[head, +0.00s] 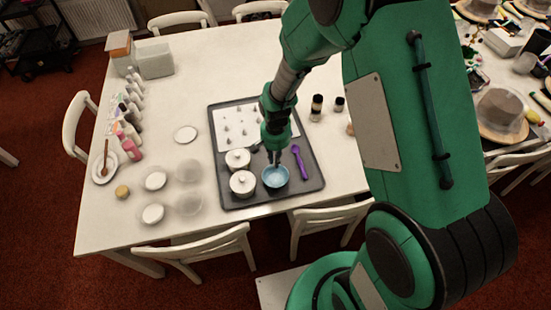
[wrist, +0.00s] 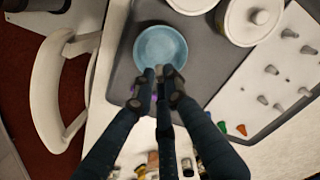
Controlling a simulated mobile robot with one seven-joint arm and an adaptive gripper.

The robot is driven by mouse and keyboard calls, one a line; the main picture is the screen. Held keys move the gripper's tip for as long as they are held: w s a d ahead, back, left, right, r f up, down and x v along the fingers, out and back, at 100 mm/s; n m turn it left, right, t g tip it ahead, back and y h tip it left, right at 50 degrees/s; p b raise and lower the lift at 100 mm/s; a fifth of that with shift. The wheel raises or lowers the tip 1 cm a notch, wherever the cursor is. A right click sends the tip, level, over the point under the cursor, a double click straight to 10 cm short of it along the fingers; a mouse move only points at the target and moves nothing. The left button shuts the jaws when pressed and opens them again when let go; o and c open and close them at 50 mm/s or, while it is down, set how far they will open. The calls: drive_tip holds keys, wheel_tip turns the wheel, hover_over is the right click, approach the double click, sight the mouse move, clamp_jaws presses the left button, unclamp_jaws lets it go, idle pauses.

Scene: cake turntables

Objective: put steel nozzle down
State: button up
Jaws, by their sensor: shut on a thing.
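My gripper (head: 274,158) is at the back rim of the small blue bowl (head: 276,179), pointing down. In the wrist view the fingers of my gripper (wrist: 163,75) are close together at the near edge of the blue bowl (wrist: 160,48). They are shut on a small grey thing that looks like the steel nozzle (wrist: 159,70); the fingers hide most of it. I cannot tell whether it touches the bowl. More small nozzles (wrist: 263,99) stand in rows on a white sheet (wrist: 237,90) on the dark tray (head: 312,180).
Two white lidded pots (head: 238,158) (head: 243,184) stand left of the bowl, and a purple utensil (head: 299,161) lies right of it. Dark bottles (head: 317,107) stand right of the tray. Bottles (head: 131,133), dishes and cups occupy the table's left. The table's back middle is clear.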

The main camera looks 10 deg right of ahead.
drive_tip(key=b, duration=0.6)
hover_over(275, 180)
drive_tip(key=shift+d+f, duration=0.1)
drive_tip(key=shift+f, duration=4.75)
drive_tip(key=o, duration=0.8)
drive_tip(key=shift+r, duration=0.1)
drive_tip(key=shift+r+p, duration=2.35)
drive_tip(key=shift+r, duration=1.1)
